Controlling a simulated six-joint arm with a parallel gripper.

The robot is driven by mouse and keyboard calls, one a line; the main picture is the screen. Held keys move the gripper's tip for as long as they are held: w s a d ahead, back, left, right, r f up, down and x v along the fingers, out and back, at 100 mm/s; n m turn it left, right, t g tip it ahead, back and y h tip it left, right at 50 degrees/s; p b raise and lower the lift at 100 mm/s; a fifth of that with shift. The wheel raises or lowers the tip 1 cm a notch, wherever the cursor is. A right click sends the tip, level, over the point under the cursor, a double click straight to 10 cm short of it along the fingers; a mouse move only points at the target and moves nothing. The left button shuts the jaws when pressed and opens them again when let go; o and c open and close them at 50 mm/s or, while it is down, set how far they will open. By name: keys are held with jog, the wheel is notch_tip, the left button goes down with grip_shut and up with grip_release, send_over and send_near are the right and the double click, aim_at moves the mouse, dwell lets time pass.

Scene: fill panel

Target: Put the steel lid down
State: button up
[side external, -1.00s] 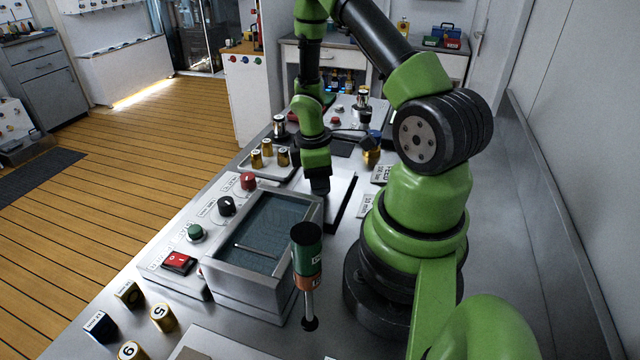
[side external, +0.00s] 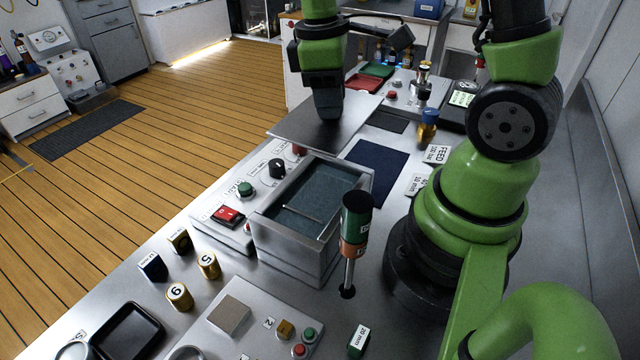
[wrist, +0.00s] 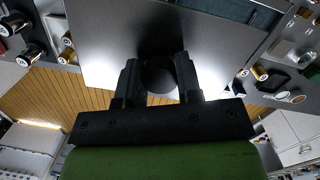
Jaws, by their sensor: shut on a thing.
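The steel lid (side external: 298,132) is a flat, square grey plate, held about level above the bench behind the tank. My gripper (side external: 328,112) is shut on its round black knob (wrist: 160,76), which shows between the two fingers in the wrist view. The lid (wrist: 100,35) fills much of that view. The open rectangular tank (side external: 262,228) holds blue-green liquid, with a thin rod across it. A dark blue mat (side external: 376,172) lies bare on the bench, right of the lid and behind the tank. The lid hides the bench beneath it.
A control panel with knobs and a red switch (side external: 228,215) is left of the tank. Several numbered caps (side external: 180,296) stand in front. A brass piece with a blue top (side external: 428,125) stands beyond the mat.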

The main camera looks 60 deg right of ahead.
notch_tip(320, 180, up, 4)
send_over(313, 147)
jog(key=shift+d+r, duration=0.2)
jog(key=shift+d, duration=0.1)
jog(key=shift+s+a+f, duration=0.1)
jog(key=shift+s+a, duration=0.05)
jog(key=shift+a, duration=0.05)
notch_tip(313, 147, down, 10)
jog(key=shift+r, duration=0.25)
jog(key=shift+f, duration=0.6)
jog(key=o, duration=1)
